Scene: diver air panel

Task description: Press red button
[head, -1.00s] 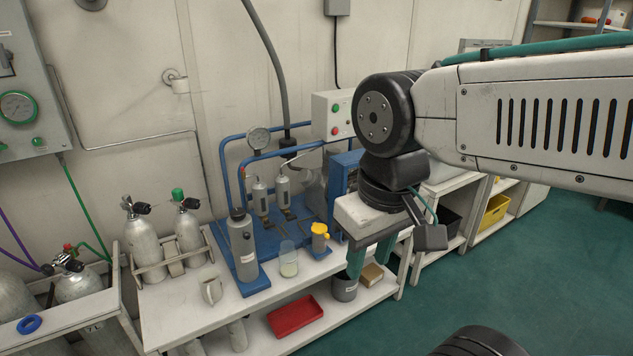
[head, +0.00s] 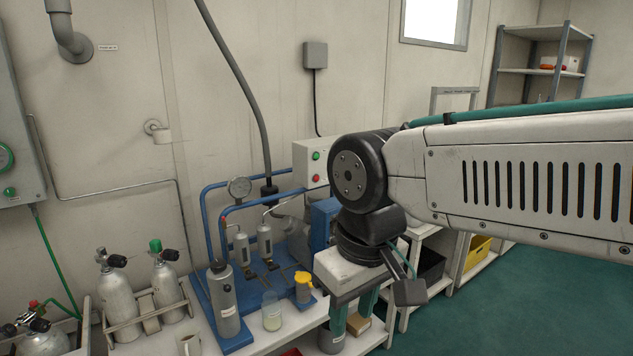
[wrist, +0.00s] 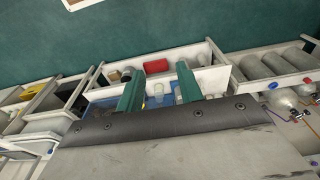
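The red button (head: 316,178) sits on the front of a pale control box (head: 302,172), just below a green button (head: 315,156). The box is behind the blue-framed compressor, left of my arm's black joint in the head view. My gripper (head: 353,312) has two teal fingers pointing down, spread apart with nothing seen between them. It is lower than the red button and to its right in the picture. In the wrist view my gripper (wrist: 158,72) also shows its fingers apart, over the bench. The red button cannot be made out there.
The bench (head: 265,343) holds a grey bottle (head: 223,300), a beaker (head: 272,312) and a yellow-capped container (head: 303,288). Blue pipes (head: 204,225) and a gauge (head: 240,187) stand left of the control box. Cylinders (head: 120,295) stand at left. Green floor is open at right.

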